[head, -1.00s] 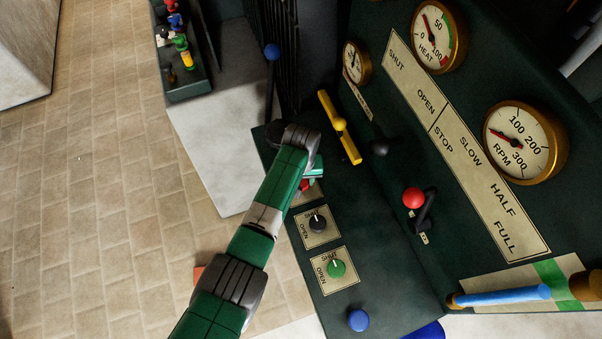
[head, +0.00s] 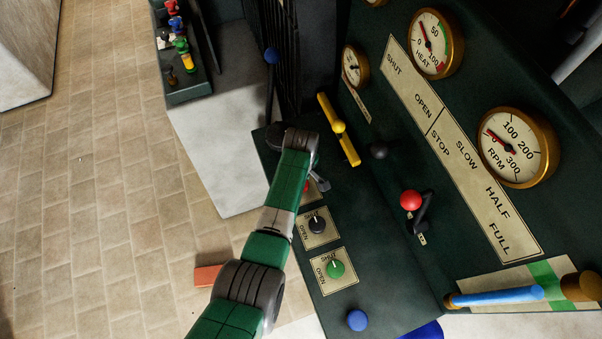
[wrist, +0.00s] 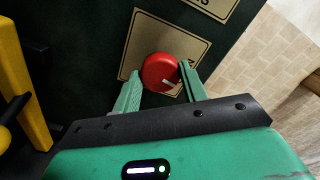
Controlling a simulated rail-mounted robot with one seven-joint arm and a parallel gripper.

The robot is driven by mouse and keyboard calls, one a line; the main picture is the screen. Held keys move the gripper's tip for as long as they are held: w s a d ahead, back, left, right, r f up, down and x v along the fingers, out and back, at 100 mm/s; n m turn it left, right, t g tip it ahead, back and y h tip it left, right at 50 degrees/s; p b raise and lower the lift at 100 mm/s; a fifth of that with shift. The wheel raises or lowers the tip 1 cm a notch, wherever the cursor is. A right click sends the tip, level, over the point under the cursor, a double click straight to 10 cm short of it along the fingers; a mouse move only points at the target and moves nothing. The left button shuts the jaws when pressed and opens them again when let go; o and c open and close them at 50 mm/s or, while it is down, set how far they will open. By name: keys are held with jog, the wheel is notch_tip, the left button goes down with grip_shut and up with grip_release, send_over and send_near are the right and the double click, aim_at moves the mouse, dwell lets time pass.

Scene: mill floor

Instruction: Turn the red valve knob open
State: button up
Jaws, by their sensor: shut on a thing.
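The red valve knob (wrist: 160,71) sits on a cream label plate (wrist: 137,50) on the dark green panel. In the wrist view my gripper (wrist: 161,86) has one finger on each side of the knob and is shut on it. A small white mark shows near the knob's lower right edge. In the head view only a sliver of the red knob (head: 307,188) shows beside my gripper (head: 319,184). My arm hides most of its plate there, so its lettering cannot be read.
A black knob (head: 317,225) and a green knob (head: 336,268) stand in line nearer the front. A yellow bar handle (head: 339,128) and a red-balled lever (head: 411,200) rise to the right.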

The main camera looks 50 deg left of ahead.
jog(key=shift+n, duration=0.8)
jog(key=o, duration=1)
jog(key=shift+c, duration=0.2)
notch_tip(320, 180, up, 8)
jog(key=shift+f+p, duration=0.1)
jog(key=shift+p, duration=0.65)
